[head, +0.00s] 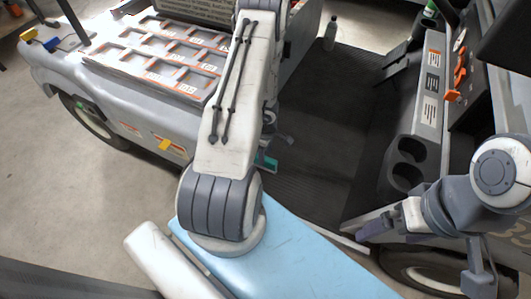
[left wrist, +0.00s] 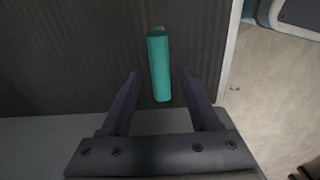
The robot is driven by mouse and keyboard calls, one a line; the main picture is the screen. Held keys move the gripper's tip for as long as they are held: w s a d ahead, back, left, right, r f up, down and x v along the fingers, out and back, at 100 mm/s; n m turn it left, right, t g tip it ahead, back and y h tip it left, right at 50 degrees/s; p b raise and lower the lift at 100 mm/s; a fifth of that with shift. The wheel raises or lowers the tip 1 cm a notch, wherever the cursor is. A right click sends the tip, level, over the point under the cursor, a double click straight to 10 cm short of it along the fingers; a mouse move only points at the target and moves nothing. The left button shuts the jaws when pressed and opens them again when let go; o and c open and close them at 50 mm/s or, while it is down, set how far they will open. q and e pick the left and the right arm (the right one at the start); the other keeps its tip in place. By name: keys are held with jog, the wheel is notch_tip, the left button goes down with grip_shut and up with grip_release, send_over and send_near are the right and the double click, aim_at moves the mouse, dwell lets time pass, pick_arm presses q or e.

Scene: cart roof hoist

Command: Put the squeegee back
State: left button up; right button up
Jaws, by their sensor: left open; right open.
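The squeegee shows as a teal bar in the left wrist view (left wrist: 159,68). It lies over the dark ribbed floor of the cart, its lower end between my left fingers, with visible gaps on both sides. In the head view a small teal piece (head: 266,162) shows beside my left arm, which hides the rest. My left gripper (left wrist: 160,74) is open and not closed on it; in the head view it is mostly hidden behind my arm. My right gripper (head: 378,226) is open and apart from the squeegee, near the cup holders at the lower right.
The cart has a dark floor (head: 330,110), a panel with two cup holders (head: 407,163) and orange switches (head: 456,75). A grey bottle (head: 330,34) stands at the floor's far end. A tray with labelled compartments (head: 165,58) is on the left. A light-blue panel (head: 300,262) lies in front.

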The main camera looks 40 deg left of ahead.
aim_at(266, 158)
pick_arm(q)
jog(key=shift+r+p, duration=2.05)
jog(key=shift+r, duration=0.6)
jog(key=w+d+r+m+t+h, duration=0.2)
jog(key=w+d+r+m, duration=0.55)
jog(key=d+r, duration=0.5)
jog(key=s+d+r+m+h, duration=0.2)
jog(key=d+r+m, duration=0.4)
jog(key=d+r, duration=0.45)
jog(key=s+d+r+m+g, duration=0.2)
jog(key=s+d+r+m, duration=0.35)
jog(key=s+d, duration=0.3)
jog(key=s+r+m+y, duration=0.1)
jog(key=s+r+m, duration=0.2)
jog(key=s, duration=0.3)
jog(key=s+r+m+y, duration=0.1)
jog(key=s+r+m, duration=0.2)
jog(key=s+m, duration=0.3)
jog(key=shift+s+a+y, duration=0.35)
jog(key=shift+s+y, duration=0.05)
jog(key=shift+s, duration=0.3)
